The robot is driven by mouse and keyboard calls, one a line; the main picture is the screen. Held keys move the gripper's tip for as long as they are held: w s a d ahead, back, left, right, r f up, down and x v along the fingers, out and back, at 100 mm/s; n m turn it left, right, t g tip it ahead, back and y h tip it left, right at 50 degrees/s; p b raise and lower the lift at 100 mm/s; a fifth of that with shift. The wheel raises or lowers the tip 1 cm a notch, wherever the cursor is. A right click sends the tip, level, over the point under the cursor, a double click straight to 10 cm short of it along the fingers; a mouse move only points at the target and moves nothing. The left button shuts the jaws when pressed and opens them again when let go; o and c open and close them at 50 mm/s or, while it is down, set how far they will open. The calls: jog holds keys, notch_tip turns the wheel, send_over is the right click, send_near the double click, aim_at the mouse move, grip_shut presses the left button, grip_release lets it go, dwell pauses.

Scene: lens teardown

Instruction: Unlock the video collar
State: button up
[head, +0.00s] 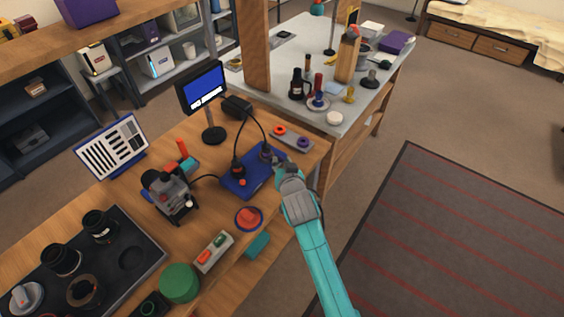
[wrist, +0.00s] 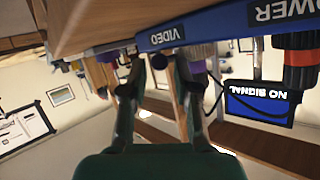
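The blue connector panel (head: 255,172) lies on the wooden bench, with two dark plugs and cables on it. In the upside-down wrist view the panel's VIDEO label (wrist: 165,36) is above my fingers. A greyish-purple collar (wrist: 201,50) shows just beside and behind the right finger; the VIDEO plug (head: 266,152) is at the panel's right end in the head view. My gripper (head: 281,167) is at that end, close to the plug. In the wrist view my gripper (wrist: 161,78) has its fingers apart. Whether a finger touches the collar is unclear.
The POWER plug with a red collar (wrist: 299,58) stands beside it. The monitor (wrist: 257,105) reads NO SIGNAL and is also in the head view (head: 203,88). A grey tray (head: 291,138) with red and purple rings lies behind the panel.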

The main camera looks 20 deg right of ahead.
jog(key=shift+w+f, duration=0.15)
jog(key=shift+w, duration=0.25)
grip_shut()
jog(key=shift+d, duration=0.1)
jog(key=shift+w+d+n+y, duration=0.25)
jog(key=shift+d+n+y, duration=0.1)
jog(key=shift+n+y, duration=0.35)
jog(key=shift+w+d+n+y, duration=0.2)
jog(key=shift+n+y, duration=0.4)
jog(key=shift+y, duration=0.2)
